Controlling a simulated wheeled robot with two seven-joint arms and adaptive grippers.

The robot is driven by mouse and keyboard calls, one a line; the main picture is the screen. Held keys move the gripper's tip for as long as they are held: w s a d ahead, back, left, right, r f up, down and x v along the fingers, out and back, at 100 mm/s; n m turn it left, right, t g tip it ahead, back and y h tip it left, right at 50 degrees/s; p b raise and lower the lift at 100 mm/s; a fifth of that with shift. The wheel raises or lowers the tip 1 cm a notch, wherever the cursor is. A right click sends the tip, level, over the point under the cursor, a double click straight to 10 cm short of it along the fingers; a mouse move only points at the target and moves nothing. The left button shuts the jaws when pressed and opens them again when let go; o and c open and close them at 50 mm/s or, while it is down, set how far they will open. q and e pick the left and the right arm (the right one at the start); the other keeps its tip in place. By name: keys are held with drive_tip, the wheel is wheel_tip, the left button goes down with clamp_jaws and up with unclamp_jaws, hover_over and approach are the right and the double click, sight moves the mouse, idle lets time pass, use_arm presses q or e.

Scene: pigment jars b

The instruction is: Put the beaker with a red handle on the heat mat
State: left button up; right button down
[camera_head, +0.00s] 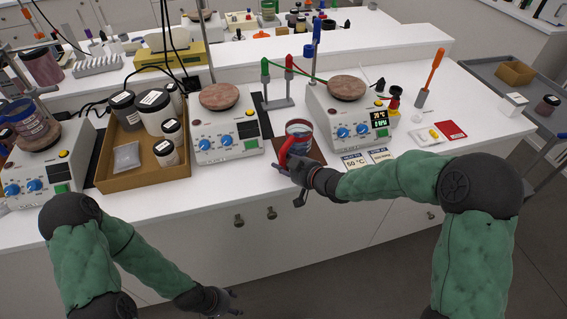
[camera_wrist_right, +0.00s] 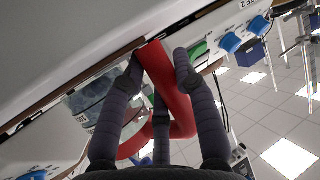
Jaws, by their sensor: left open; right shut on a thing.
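The beaker with a red handle (camera_head: 300,129) is between two hotplates near the front of the bench. Its red handle (camera_head: 287,150) faces my right gripper (camera_head: 294,168), which is shut on it. In the right wrist view the fingers close around the red handle (camera_wrist_right: 168,85), with the clear beaker wall (camera_wrist_right: 92,108) behind to the left. A brown mat (camera_head: 319,156), seemingly the heat mat, shows below and around the beaker; I cannot tell whether the beaker rests on it or is just above. My left gripper (camera_head: 228,302) is open and empty, low in front of the bench.
Hotplates stand left (camera_head: 222,135) and right (camera_head: 347,118) of the beaker. Labelled cards (camera_head: 366,159) lie to its right. A cardboard tray (camera_head: 137,175) of jars is further left.

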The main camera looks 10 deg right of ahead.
drive_tip(key=shift+s+f, duration=0.15)
drive_tip(key=shift+f, duration=0.3)
drive_tip(key=shift+s+a+f+b, duration=0.1)
drive_tip(key=shift+s+f+b, duration=0.05)
drive_tip(key=shift+f+b, duration=0.2)
drive_tip(key=shift+f, duration=0.1)
drive_tip(key=c, duration=0.9)
unclamp_jaws()
drive_tip(key=shift+f, duration=0.1)
drive_tip(key=shift+w+r+v, duration=0.1)
drive_tip(key=shift+r+v, duration=0.1)
drive_tip(key=shift+v, duration=1.15)
drive_tip(key=shift+w+r+v, duration=0.15)
drive_tip(key=shift+r+v, duration=0.05)
drive_tip(key=shift+v, duration=1.15)
drive_tip(key=shift+w+r+v, duration=0.1)
drive_tip(key=shift+r+v, duration=0.1)
drive_tip(key=shift+v, duration=1.1)
